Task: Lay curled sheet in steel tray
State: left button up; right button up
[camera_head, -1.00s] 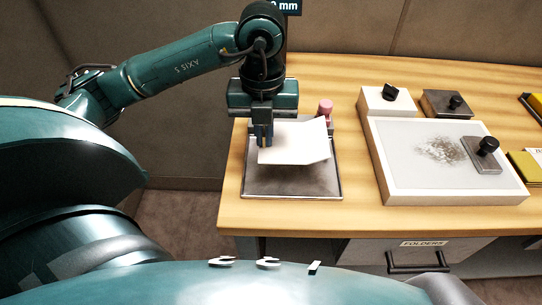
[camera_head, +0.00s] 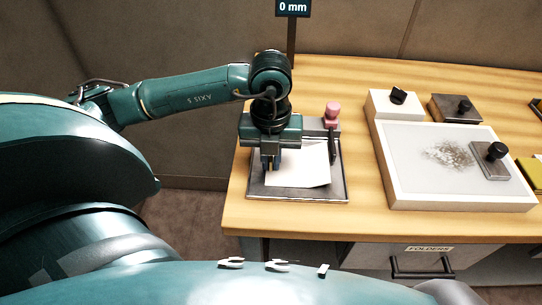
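The white curled sheet (camera_head: 304,166) is low over the steel tray (camera_head: 300,198), within its outline. It looks fairly flat, with a slight bend at its near right corner. I cannot tell whether all of it touches the tray floor. My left gripper (camera_head: 271,164) points down at the sheet's left part, and its fingers look shut on it. The gripper body hides the sheet's far left part. My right gripper is not in view.
A pink-topped knob (camera_head: 333,112) stands at the tray's far right corner, beside a dark upright part. A white framed slab (camera_head: 425,180) with a dark-handled block (camera_head: 490,165) lies to the right. Bare wood separates tray and slab. A "0 mm" sign (camera_head: 293,8) rises behind.

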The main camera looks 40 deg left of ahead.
pick_arm(q)
jog(key=o, duration=0.3)
notch_tip(320, 180, up, 12)
jog(key=shift+r, duration=0.2)
dwell(0.4)
dwell(0.5)
